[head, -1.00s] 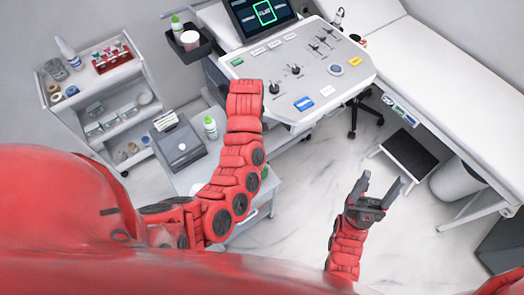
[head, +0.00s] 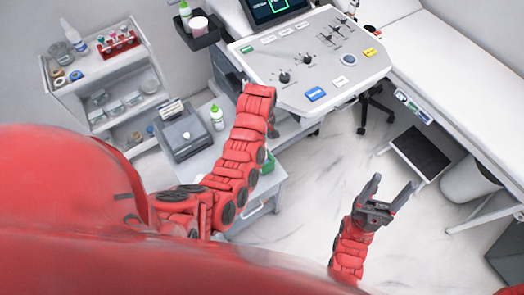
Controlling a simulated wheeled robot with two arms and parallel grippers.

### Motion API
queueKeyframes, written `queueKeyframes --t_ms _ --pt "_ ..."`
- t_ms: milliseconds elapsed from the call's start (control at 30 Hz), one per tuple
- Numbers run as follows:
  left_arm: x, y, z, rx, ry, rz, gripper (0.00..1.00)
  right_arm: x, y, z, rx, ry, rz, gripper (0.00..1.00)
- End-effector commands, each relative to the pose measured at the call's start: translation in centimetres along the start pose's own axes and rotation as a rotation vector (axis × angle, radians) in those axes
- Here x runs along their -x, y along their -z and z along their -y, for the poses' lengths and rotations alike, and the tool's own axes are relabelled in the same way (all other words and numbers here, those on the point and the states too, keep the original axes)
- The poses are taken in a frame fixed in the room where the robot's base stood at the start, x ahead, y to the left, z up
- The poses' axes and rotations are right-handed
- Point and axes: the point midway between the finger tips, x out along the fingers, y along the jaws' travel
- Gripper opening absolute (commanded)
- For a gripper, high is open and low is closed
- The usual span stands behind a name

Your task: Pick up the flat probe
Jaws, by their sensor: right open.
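I cannot make out the flat probe for certain in the head view. A small dark-and-white handpiece (head: 352,8) stands at the far right corner of the ultrasound console (head: 298,92), too small to identify. Dark parts (head: 235,80) show at the console's left edge, partly covered by my left arm. My left arm reaches up to the console's near left edge, and its gripper is hidden beyond the last red link. My right gripper (head: 388,193) is open and empty over the floor, fingers pointing up in the picture, well apart from the console.
A white exam couch (head: 450,60) runs along the right, with a dark-topped step (head: 420,152) beside it. A white shelf cart (head: 100,75) stands left. A low cabinet (head: 268,190) with a grey device (head: 185,135) and a green-capped bottle (head: 217,118) is under my left arm. Middle floor is clear.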

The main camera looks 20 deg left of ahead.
Motion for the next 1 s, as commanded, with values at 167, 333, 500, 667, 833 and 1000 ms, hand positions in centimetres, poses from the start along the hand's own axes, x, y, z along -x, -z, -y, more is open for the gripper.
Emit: queueKeyframes --t_ms 167,333,500,667,833,1000 --pt "-0.9 -0.2 0.3 0.001 0.002 0.001 0.66 -1.4 0.2 -0.1 0.0 0.0 0.0 0.65" --pt "-3.2 -0.4 0.4 -0.001 0.003 0.001 0.66 -2.6 0.4 -0.1 0.0 0.0 0.0 0.65" --pt "-4.6 -0.4 0.3 0.0 0.001 0.001 0.66 -2.9 0.5 -0.1 0.0 0.0 0.0 0.65" --pt "-5.1 -0.4 0.3 0.001 -0.001 0.0 0.66 -3.0 0.5 -0.1 0.0 0.0 0.0 0.65" --pt "-5.2 -0.4 0.3 0.001 -0.002 -0.001 0.66 -3.0 0.5 -0.1 0.0 0.0 0.0 0.65" --pt "-5.2 -0.4 0.3 0.0 -0.002 -0.001 0.44 -3.0 0.5 -0.1 0.0 0.0 0.0 0.65"
